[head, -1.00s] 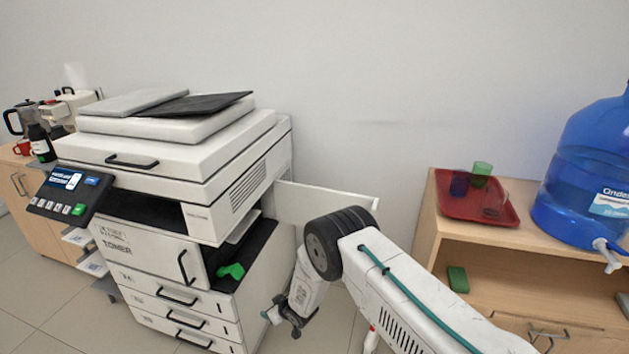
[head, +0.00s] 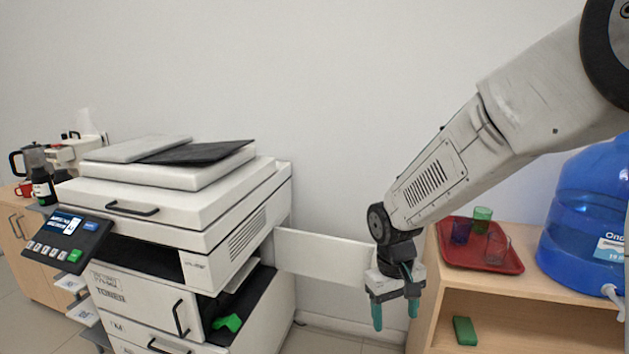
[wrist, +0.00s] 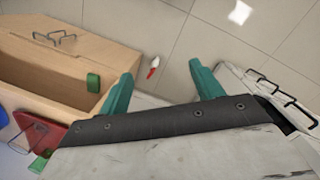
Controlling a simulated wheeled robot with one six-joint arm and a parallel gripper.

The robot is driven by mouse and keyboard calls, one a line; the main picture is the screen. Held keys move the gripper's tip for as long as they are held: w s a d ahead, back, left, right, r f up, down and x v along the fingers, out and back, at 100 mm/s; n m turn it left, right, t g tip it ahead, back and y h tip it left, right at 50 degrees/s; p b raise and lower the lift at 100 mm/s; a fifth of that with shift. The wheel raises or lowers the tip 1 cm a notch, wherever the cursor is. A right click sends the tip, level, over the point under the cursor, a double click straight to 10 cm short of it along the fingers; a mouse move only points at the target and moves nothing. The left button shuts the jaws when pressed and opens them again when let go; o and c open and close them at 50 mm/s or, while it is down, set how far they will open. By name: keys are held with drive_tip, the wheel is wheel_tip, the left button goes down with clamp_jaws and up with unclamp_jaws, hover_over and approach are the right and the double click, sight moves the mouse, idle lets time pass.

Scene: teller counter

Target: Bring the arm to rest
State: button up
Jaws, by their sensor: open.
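My gripper (head: 394,312) hangs pointing down between the printer and the wooden cabinet in the head view. Its two teal fingers are apart with nothing between them. In the wrist view the fingers (wrist: 160,92) also stand apart, with the floor beyond them. My arm reaches in from the upper right of the head view and slopes down to the gripper. The gripper is in front of the right end of the printer's open white side panel (head: 325,257); I cannot tell whether they touch.
The printer (head: 170,215) stands left, a green piece (head: 228,322) in its open side. The wooden cabinet (head: 500,290) at right bears a red tray (head: 463,258) with cups and a blue water jug (head: 585,220); a green block (head: 464,330) lies on its shelf. A red-and-white object (wrist: 153,68) is on the floor.

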drive_tip(key=s+d+r+m, duration=0.1)
drive_tip(key=s+d+r, duration=0.2)
drive_tip(key=s+r, duration=0.2)
drive_tip(key=s+d+r+m+t, duration=0.1)
drive_tip(key=s+d+r, duration=0.2)
drive_tip(key=s, duration=0.8)
drive_tip(key=s+d+r+m+t+y, duration=0.1)
drive_tip(key=s+d+r, duration=0.3)
drive_tip(key=s+r, duration=0.4)
drive_tip(key=shift+m, duration=0.3)
